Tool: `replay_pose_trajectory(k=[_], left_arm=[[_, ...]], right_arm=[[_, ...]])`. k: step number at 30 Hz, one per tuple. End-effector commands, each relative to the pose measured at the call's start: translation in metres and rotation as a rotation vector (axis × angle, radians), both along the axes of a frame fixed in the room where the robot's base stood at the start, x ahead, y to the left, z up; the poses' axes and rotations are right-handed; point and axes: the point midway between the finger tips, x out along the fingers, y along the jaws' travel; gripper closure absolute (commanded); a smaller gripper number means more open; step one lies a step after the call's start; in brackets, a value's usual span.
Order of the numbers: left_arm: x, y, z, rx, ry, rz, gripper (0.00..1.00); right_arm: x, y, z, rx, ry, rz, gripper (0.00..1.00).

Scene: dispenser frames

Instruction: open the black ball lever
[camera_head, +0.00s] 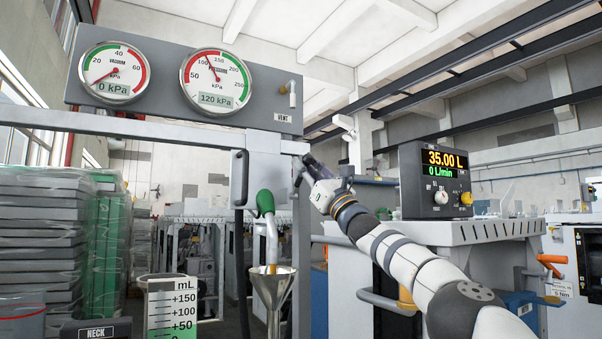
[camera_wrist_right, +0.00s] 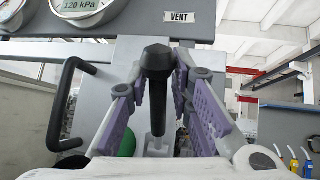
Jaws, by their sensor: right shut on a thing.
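The black ball lever (camera_wrist_right: 156,62) stands upright in the middle of the right wrist view, with a dark rounded top and a dark shaft on a pale grey stem. My right gripper (camera_wrist_right: 160,88) is shut on it, with the purple finger pads on either side of its shaft. In the head view my right gripper (camera_head: 308,170) is at the right side of the grey dispenser frame, below the VENT label. The lever is hard to make out there. My left gripper is in neither view.
A curved black handle (camera_head: 240,178) is left of the gripper. A green-handled spout (camera_head: 266,205) hangs over a metal funnel (camera_head: 273,288). Two gauges (camera_head: 114,73) sit above, reading 0 and 120 kPa. A control box (camera_head: 436,180) shows 35.00 L and 0 L/min.

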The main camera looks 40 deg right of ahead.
Motion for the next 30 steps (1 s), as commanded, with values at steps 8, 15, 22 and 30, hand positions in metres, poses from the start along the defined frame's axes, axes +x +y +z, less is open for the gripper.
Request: replay_pose_trajectory(k=[8, 15, 22, 30], left_arm=[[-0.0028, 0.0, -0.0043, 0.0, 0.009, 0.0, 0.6], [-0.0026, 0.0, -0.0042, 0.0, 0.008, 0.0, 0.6], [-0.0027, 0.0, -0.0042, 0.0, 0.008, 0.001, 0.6], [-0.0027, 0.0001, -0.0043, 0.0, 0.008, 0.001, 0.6]], right_arm=[[-0.0027, 0.0014, 0.0003, -0.008, -0.036, 0.003, 1.0], [-0.0029, 0.0015, 0.0006, -0.009, -0.037, 0.004, 1.0], [-0.0026, 0.0011, -0.0002, -0.008, -0.035, 0.003, 0.67], [-0.0026, -0.0005, -0.0032, -0.006, -0.032, 0.002, 0.67]])
